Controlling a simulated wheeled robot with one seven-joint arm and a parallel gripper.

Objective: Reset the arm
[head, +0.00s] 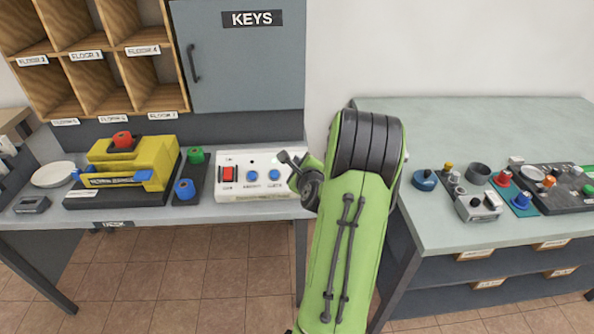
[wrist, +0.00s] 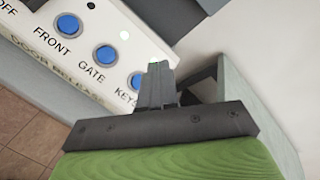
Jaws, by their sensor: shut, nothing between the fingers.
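My green arm (head: 346,240) rises through the middle of the head view. My gripper (head: 283,156) is at its far end, beside the right end of a white control panel (head: 243,195). In the wrist view my gripper (wrist: 160,70) is shut and empty. Its fingertips are by the blue button labelled KEYS (wrist: 138,81); I cannot tell whether they touch the panel. Buttons labelled FRONT (wrist: 68,24) and GATE (wrist: 105,55) lie to the left in that view. A small green light (wrist: 153,61) shows just beyond the fingertips.
A yellow machine (head: 130,162) and blue knob (head: 185,189) stand left of the panel. A grey KEYS cabinet (head: 250,75) and wooden pigeonholes (head: 95,85) are above. A right-hand table (head: 450,125) holds several knobs and small devices. Its back left surface is clear.

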